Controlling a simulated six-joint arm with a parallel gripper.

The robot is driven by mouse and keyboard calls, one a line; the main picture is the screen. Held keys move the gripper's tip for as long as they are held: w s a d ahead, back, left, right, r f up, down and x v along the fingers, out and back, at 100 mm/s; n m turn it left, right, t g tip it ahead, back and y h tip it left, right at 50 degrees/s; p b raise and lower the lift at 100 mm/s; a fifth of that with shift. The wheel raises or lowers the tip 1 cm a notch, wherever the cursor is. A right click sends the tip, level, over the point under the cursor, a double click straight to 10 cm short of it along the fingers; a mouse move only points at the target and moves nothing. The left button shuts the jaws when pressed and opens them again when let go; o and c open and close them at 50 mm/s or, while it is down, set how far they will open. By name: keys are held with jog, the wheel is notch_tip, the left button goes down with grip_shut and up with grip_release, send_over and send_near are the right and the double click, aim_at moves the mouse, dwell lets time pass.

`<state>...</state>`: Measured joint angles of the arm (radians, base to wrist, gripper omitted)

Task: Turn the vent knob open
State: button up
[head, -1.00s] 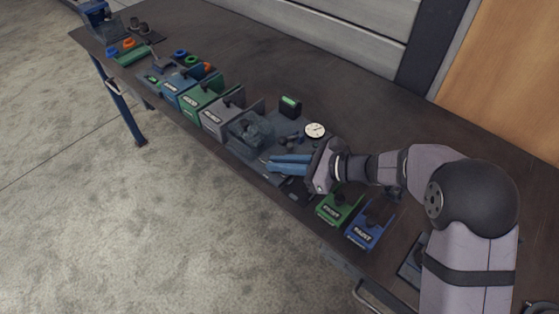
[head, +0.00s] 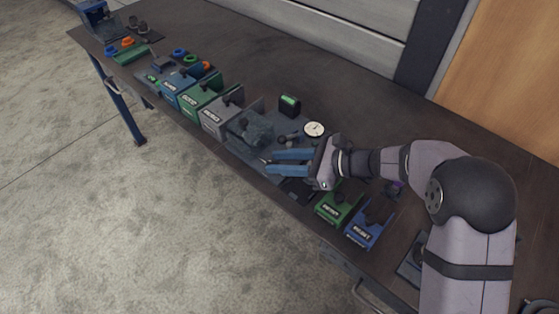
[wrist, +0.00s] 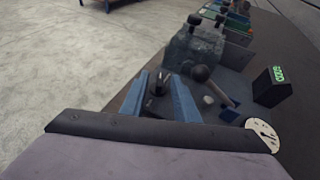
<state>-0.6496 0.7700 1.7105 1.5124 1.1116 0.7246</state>
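My gripper (head: 270,162) reaches left over the fixture on the bench, with its two blue fingers spread apart. In the wrist view the open fingers (wrist: 160,78) stand on either side of a small dark knob (wrist: 157,88), with a gap visible around it. No label shows on it, so I cannot confirm it is the vent knob. The clear block-like housing (head: 250,130) stands just beyond the fingertips. A ball-topped lever (wrist: 201,74) stands to the right of the fingers in the wrist view.
A white dial gauge (head: 314,129) and a black box with a green display (head: 289,105) stand behind the fixture. Green (head: 338,204) and blue (head: 370,226) labelled bins sit at the bench front, below my wrist. More bins line the left.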

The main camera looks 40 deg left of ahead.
jog(key=shift+b+v, duration=0.55)
jog(key=shift+v, duration=2.85)
jog(key=s+a+r+n+g+h+p, duration=0.1)
jog(key=s+a+r+n+h, duration=0.1)
jog(key=s+a+r+n, duration=0.3)
jog(key=s+a+r+n+g+h+p, duration=0.1)
jog(key=s+a+n+g, duration=0.15)
jog(key=s, duration=0.55)
jog(key=w+d+m+t+h, duration=0.3)
jog(key=w+m+t+h, duration=0.2)
jog(key=w, duration=0.6)
jog(key=shift+f+m+t+h, duration=0.3)
jog(key=shift+f+m+t, duration=0.1)
jog(key=shift+m+t, duration=0.75)
